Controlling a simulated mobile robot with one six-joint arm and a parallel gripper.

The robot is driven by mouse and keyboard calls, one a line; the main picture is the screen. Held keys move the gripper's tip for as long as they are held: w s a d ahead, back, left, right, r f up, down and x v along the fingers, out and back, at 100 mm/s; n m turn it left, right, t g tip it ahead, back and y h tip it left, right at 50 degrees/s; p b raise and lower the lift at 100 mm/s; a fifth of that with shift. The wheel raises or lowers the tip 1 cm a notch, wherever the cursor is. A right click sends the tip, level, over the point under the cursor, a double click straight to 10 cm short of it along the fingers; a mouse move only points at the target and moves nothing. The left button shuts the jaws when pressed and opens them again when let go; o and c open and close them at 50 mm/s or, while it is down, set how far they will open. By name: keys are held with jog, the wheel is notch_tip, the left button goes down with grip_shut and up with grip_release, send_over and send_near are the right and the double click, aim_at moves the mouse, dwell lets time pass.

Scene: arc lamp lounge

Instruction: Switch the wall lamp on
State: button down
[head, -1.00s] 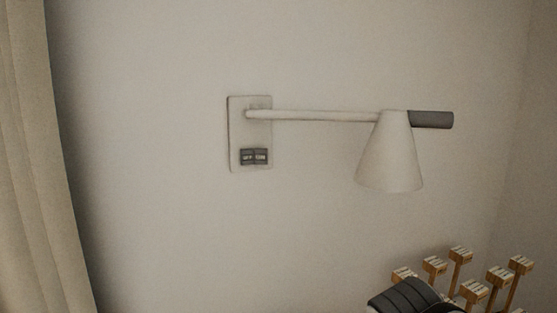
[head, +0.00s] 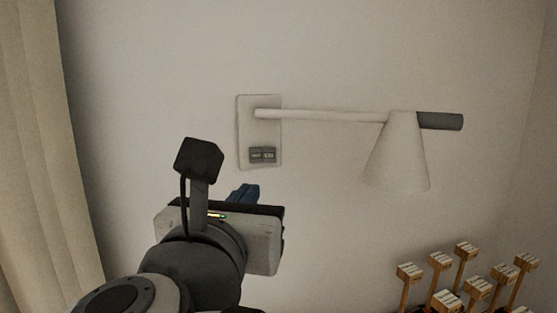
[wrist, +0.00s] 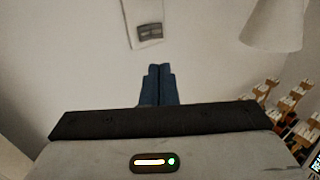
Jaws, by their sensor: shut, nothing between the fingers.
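The wall lamp has a white cone shade (head: 397,155) on a thin horizontal arm with a dark grey end, and it looks unlit. Its wall plate (head: 259,130) carries a small dark double switch (head: 262,155) near its lower edge. In the wrist view the switch (wrist: 150,32) is above the fingertips, with wall between them. My gripper (head: 246,191) has blue fingers, partly hidden in the head view by my wrist. It is below and slightly left of the switch. In the wrist view the fingers (wrist: 158,70) are together and empty.
A beige curtain (head: 30,150) hangs at the left. Several wooden, block-topped sticks (head: 466,252) stand at the lower right, and they also show in the wrist view (wrist: 272,100). The wall around the plate is bare. The shade hangs to the right of the plate.

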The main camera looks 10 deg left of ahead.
aim_at(270, 157)
jog(key=shift+s+a+r, duration=0.1)
jog(key=shift+r, duration=0.1)
jog(key=w+p, duration=0.3)
jog(key=w, duration=1.1)
jog(key=shift+a, duration=0.2)
jog(key=shift+f, duration=0.1)
